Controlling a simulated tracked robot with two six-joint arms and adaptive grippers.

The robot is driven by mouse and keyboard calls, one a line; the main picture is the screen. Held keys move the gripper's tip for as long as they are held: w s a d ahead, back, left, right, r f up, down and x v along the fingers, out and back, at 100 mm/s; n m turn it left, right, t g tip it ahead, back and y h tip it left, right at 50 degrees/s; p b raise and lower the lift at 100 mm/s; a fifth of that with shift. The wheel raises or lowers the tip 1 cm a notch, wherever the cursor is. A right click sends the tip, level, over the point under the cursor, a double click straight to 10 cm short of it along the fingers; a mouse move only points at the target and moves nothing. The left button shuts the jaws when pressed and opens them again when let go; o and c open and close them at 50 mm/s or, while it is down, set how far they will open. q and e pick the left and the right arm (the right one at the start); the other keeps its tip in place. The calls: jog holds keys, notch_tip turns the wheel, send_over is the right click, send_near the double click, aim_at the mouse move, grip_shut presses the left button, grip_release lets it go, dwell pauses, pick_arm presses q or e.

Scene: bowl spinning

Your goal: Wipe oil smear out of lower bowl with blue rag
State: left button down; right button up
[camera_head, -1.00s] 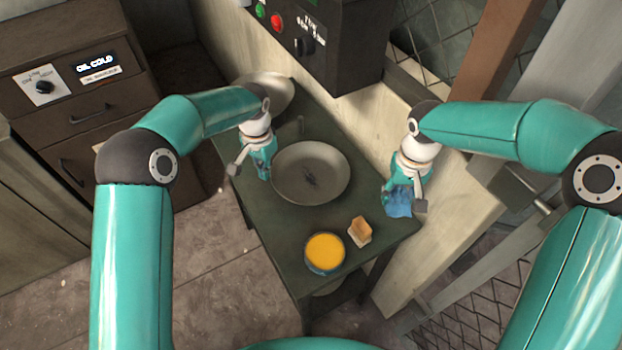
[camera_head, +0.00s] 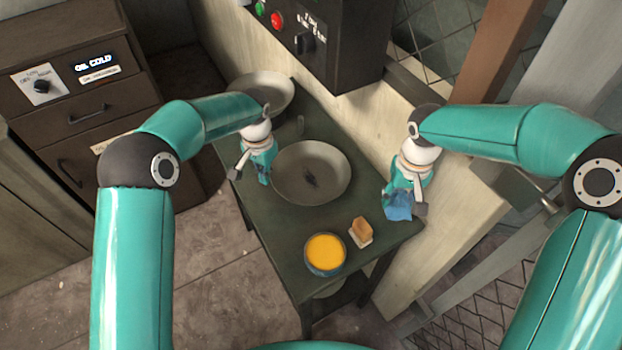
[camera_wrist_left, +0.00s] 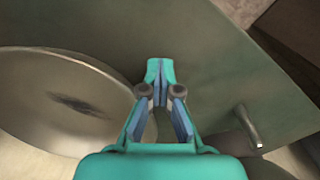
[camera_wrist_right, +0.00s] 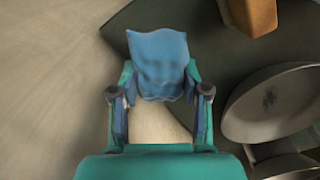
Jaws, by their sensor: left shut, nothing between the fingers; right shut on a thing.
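The lower bowl (camera_head: 325,166) is a wide, shallow grey dish on the dark green table, with a dark oil smear (camera_head: 312,181) near its middle. The smear also shows in the left wrist view (camera_wrist_left: 80,104). My right gripper (camera_head: 402,196) is shut on the blue rag (camera_head: 399,207), to the right of the bowl and apart from it. The rag hangs bunched from the fingertips in the right wrist view (camera_wrist_right: 160,62). My left gripper (camera_head: 262,176) is shut and empty beside the bowl's left rim. Its closed fingers show in the left wrist view (camera_wrist_left: 160,75).
A second grey bowl (camera_head: 268,90) sits at the table's back, partly behind my left arm. A container of yellow-orange stuff (camera_head: 325,252) and a tan block (camera_head: 361,230) stand at the front. A dark control box (camera_head: 335,45) rises behind the table (camera_head: 270,235).

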aim_at(400, 198)
dwell(0.4)
